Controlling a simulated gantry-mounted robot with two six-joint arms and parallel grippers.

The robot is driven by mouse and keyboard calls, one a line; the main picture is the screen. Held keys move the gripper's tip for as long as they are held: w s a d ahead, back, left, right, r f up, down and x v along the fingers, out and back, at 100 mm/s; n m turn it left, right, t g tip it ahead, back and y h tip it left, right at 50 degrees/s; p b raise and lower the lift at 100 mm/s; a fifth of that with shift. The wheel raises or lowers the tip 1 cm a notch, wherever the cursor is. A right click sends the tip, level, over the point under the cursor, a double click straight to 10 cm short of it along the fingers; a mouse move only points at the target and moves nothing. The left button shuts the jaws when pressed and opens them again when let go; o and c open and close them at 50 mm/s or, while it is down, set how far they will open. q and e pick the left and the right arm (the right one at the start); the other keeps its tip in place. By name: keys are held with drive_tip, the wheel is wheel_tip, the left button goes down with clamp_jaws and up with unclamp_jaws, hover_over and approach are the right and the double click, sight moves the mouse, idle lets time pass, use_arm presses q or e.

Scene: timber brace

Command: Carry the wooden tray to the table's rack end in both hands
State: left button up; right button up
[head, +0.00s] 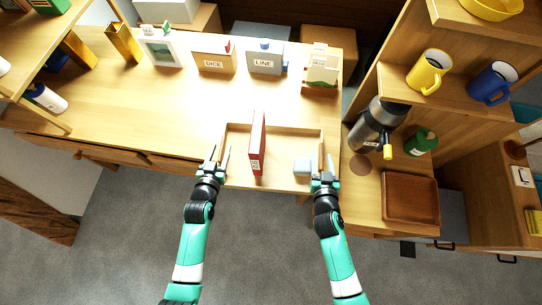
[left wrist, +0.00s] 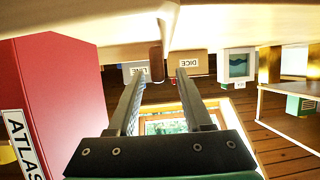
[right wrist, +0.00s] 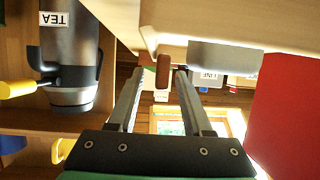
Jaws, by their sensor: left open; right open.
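The wooden tray (head: 285,127) lies on the table near its front edge. My left gripper (head: 222,158) is open at the tray's left side. In the left wrist view a brown handle (left wrist: 155,62) lies between or just beyond the fingertips. My right gripper (head: 325,163) is open at the tray's right side. In the right wrist view another brown handle (right wrist: 162,72) appears between or just beyond its fingertips. Neither gripper is closed on a handle.
Table (head: 130,95) left of the tray is largely clear. A picture frame (head: 163,50), DICE box (head: 214,60), LINE box (head: 264,60) and carton (head: 321,70) stand along the back. A shelf rack (head: 30,90) stands left. A flask (head: 375,125) and brown tray (head: 411,198) are right.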

use_arm(q)
drive_tip(key=shift+x, duration=1)
use_arm(e)
drive_tip(key=shift+x, duration=0.95)
use_arm(q)
drive_tip(key=shift+s, duration=0.1)
clamp_jaws()
use_arm(e)
clamp_jaws()
